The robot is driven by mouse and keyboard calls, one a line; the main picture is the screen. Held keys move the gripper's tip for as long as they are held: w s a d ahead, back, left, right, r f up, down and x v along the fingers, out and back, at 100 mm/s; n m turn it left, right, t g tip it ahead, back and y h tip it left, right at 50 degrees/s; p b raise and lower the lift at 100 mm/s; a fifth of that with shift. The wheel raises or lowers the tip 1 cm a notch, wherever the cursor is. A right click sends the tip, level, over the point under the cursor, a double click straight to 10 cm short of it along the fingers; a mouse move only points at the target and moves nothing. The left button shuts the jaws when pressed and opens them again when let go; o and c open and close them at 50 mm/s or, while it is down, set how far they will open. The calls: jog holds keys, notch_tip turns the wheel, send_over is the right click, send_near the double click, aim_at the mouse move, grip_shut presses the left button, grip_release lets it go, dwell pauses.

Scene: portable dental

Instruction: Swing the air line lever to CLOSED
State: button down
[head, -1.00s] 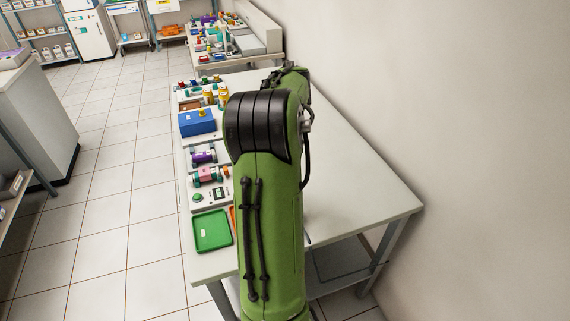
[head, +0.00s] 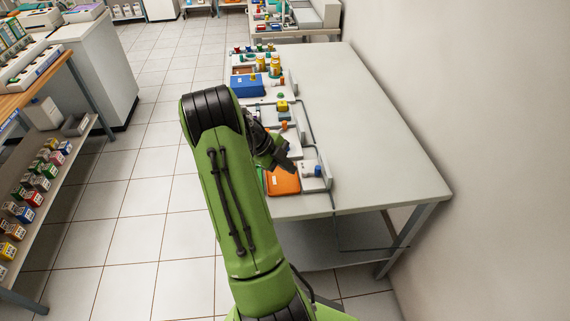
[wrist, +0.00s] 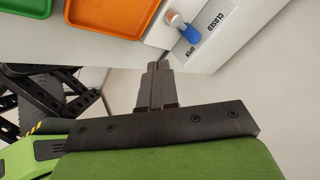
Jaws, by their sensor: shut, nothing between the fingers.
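The air line lever (wrist: 189,32) has a blue grip on a pale round pivot, set on a white block beside a grey plate (wrist: 211,36) marked CLOSED and OPEN. The blue end lies nearer the word OPEN. In the head view the lever (head: 316,171) sits near the front end of the bench, just right of my gripper (head: 287,163). In the wrist view my gripper (wrist: 158,66) is shut and empty. Its tips appear below and left of the lever, apart from it.
An orange tray (wrist: 110,14) lies left of the lever; a green tray (wrist: 28,6) is farther left. A blue box (head: 248,86) and small fittings line the bench's left side. The bench top (head: 370,130) to the right is clear, up to the wall.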

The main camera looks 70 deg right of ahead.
aim_at(315, 172)
jog(key=x, duration=0.6)
jog(key=shift+s+a, duration=0.1)
jog(key=shift+a, duration=0.05)
jog(key=d, duration=0.2)
jog(key=s+d, duration=0.1)
jog(key=shift+s+d, duration=0.2)
jog(key=shift+d, duration=0.2)
jog(key=shift+s+d+n+t+h+b, duration=0.1)
jog(key=shift+n+t+h+b, duration=0.3)
jog(key=shift+n+b, duration=0.9)
jog(key=n+b, duration=0.1)
jog(key=b, duration=0.1)
jog(key=n+t+h+b, duration=0.1)
jog(key=b, duration=0.2)
jog(key=shift+s+d+f+h+b, duration=0.2)
jog(key=shift+d+h+b, duration=0.05)
jog(key=shift+h+b, duration=0.05)
jog(key=n+t+b, duration=0.1)
jog(key=n+b, duration=0.1)
jog(key=n, duration=0.1)
jog(key=shift+d+r+t+h+b, duration=0.15)
jog(key=shift+d+t+h+b, duration=0.1)
jog(key=shift+t+h+b, duration=0.15)
jog(key=shift+d, duration=0.1)
jog(key=shift+r+b, duration=0.1)
jog(key=shift+b, duration=0.3)
